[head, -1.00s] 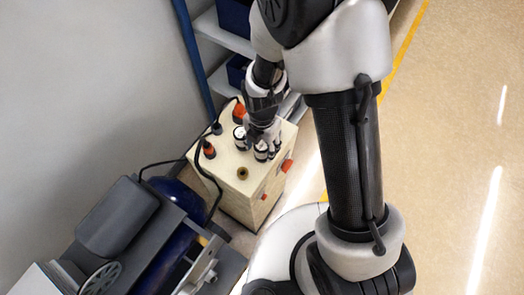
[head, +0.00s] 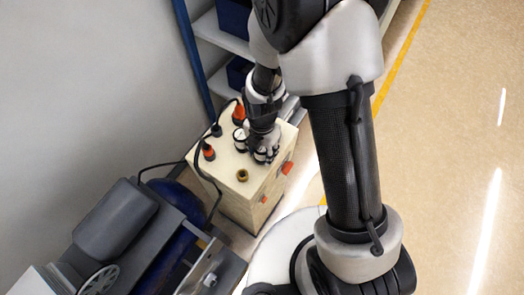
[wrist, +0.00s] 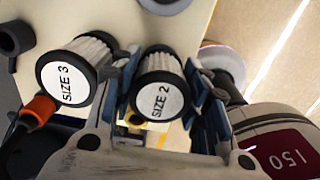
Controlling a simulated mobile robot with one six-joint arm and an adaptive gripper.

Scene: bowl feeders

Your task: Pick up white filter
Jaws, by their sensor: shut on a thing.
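My gripper is shut on this filter. A second white filter (wrist: 90,50), labelled "SIZE 3", stands just to the left, outside the fingers. In the head view, my gripper (head: 264,153) is over the top of the cream box (head: 222,190), and it partly hides the held filter. The other filter (head: 239,140) shows beside it. I cannot tell whether the held filter is clear of the box.
The box top carries orange-and-black plugs (head: 208,151) with cables and a brass fitting (head: 242,176). A blue and grey compressor-like machine (head: 165,225) stands at lower left. Blue-posted shelves (head: 222,40) stand behind the box. The floor at right is clear.

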